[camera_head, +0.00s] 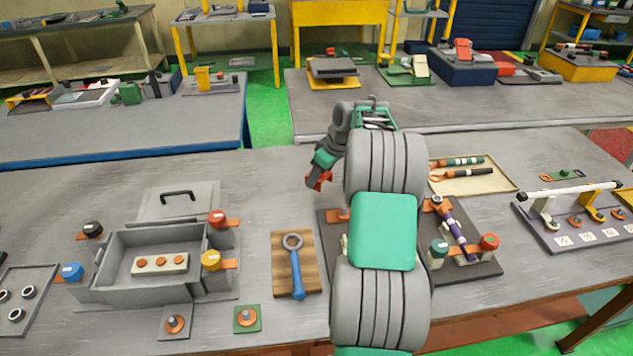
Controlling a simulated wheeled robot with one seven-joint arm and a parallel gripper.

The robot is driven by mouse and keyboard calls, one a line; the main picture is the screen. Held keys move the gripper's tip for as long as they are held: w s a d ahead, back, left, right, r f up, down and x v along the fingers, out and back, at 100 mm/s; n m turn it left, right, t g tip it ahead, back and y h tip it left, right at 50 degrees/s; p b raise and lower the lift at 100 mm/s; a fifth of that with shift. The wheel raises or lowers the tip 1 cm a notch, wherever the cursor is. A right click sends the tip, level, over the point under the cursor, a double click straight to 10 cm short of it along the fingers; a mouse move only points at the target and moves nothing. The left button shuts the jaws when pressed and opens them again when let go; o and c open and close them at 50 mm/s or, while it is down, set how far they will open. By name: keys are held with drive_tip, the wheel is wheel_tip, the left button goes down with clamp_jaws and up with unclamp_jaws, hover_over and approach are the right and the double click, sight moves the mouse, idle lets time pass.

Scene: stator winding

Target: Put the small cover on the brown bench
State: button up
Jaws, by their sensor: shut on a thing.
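My gripper (319,180) is at the end of my grey and green arm, left of the arm's upper bend. It is over the front bench (250,170), which has a grey worn top and a brown-red frame below. The gripper points down and left, with red at its tips. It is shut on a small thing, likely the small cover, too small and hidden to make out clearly. I cannot tell its height above the bench. No other small cover can be picked out for sure.
A grey open box (115,285) with a handled lid (178,200) behind it stands at left. A wooden board (280,255) with a blue-handled ring tool lies in the middle. My arm hides part of a dark fixture mat (485,262). A tray (505,185) and a rack (575,240) stand right.

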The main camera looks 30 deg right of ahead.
sight(313, 191)
drive_tip(key=shift+w+f, duration=0.7)
drive_tip(key=shift+f, duration=0.05)
drive_tip(key=shift+w+f+p, duration=0.15)
drive_tip(key=shift+f+p, duration=0.45)
drive_tip(key=shift+f, duration=1.15)
drive_tip(key=shift+f, duration=0.1)
drive_tip(key=o, duration=1.5)
